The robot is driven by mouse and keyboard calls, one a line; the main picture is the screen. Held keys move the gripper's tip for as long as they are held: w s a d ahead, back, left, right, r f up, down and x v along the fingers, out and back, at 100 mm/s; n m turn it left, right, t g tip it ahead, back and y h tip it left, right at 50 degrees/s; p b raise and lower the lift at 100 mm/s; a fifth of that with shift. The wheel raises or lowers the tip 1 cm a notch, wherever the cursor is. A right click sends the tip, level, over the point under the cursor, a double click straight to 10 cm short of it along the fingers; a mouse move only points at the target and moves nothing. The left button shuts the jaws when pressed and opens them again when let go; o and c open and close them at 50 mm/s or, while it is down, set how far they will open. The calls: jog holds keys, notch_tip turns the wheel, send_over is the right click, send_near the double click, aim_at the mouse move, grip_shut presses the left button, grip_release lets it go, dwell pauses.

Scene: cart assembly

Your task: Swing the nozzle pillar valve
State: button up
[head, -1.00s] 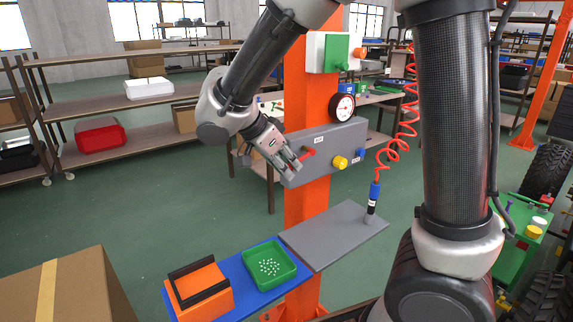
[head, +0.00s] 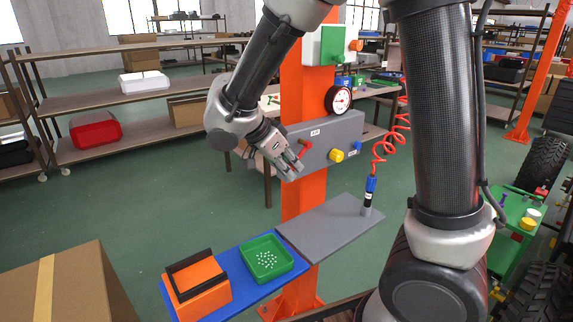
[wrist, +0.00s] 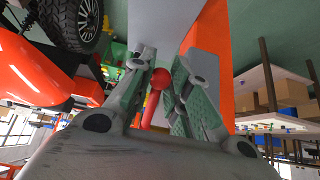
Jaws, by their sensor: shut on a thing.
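The nozzle pillar is an orange post (head: 304,100) with a grey panel (head: 330,152) on it. A red valve lever (head: 306,146) sticks out at the panel's left end. My gripper (head: 292,170) is at this lever, in front of the panel's left edge. In the wrist view, the lever's red round-ended handle (wrist: 154,96) lies between the two fingers of my gripper (wrist: 158,88), which are closed on it. The fingers hide part of the lever in the head view.
A yellow knob (head: 336,155) and a blue fitting (head: 356,147) are right of the lever. A gauge (head: 339,100) sits above the panel. A red coiled hose (head: 386,146) hangs at the right. A grey shelf (head: 325,232) and green tray (head: 246,271) are below.

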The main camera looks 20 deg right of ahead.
jog(key=shift+w+d+f, duration=0.1)
jog(key=shift+d+f, duration=0.25)
jog(key=shift+f, duration=0.1)
jog(key=shift+c, duration=0.2)
jog(key=shift+d, duration=0.1)
jog(key=shift+w+d+f, duration=0.2)
jog(key=shift+d+f, duration=0.1)
jog(key=shift+d, duration=0.15)
jog(key=shift+w+d+f, duration=0.15)
jog(key=shift+d+f, duration=0.1)
jog(key=shift+d, duration=0.25)
